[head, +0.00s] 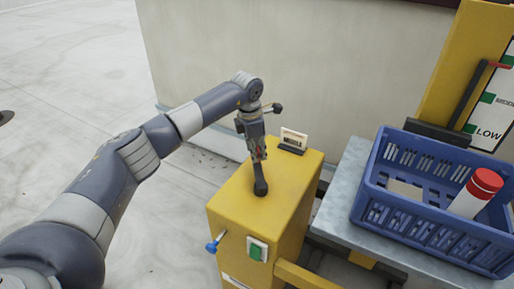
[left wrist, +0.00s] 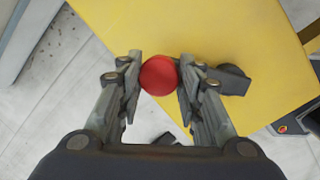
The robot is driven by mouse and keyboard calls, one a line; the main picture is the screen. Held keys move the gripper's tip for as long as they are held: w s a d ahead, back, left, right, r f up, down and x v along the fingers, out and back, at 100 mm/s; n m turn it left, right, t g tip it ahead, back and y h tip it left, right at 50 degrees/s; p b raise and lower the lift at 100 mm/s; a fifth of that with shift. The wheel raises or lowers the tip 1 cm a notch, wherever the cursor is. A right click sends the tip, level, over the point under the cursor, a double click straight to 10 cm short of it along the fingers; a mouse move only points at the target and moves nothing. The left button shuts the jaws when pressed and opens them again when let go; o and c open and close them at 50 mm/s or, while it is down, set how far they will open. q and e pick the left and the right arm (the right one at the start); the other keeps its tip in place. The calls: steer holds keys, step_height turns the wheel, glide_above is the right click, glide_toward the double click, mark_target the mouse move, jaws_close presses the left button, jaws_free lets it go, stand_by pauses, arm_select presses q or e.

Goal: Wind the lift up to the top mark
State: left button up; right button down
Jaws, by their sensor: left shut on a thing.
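A yellow winch box (head: 292,192) stands in the middle of the head view. A dark crank arm (head: 261,187) sits on its top. My left gripper (head: 259,157) reaches down over the box top. In the left wrist view the round red knob (left wrist: 158,75) sits between the fingers of my left gripper (left wrist: 158,88), which are shut on it. The lift's grey platform (head: 345,188) is to the right. Behind it a yellow mast (head: 455,65) carries a white scale with LOW and a higher green mark, partly cut off. A red pointer (head: 499,65) lies above that mark.
A blue crate (head: 425,215) on the platform holds a red-and-white cylinder (head: 474,193) and a tan block (head: 405,190). A MIDDLE card (head: 294,139) stands on the box's back edge. A green button (head: 255,251) and blue knob (head: 212,247) are on the box.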

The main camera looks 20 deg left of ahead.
arm_select(q)
steer(key=shift+s+a+f, duration=0.25)
steer(key=shift+f, duration=0.4)
arm_select(e)
steer(key=shift+f, duration=0.4)
arm_select(q)
steer(key=shift+s+a+f+p, duration=0.1)
steer(key=shift+s+a+p, duration=0.2)
steer(key=shift+s+a, duration=0.25)
steer(key=o, duration=1.2)
steer(key=shift+s, duration=0.15)
steer(key=shift+c, duration=0.2)
steer(key=shift+r, duration=0.2)
arm_select(e)
steer(key=shift+r, duration=0.1)
arm_select(q)
steer(key=shift+w+d+r, duration=0.1)
steer(key=shift+w+d, duration=0.05)
steer(key=shift+w, duration=0.05)
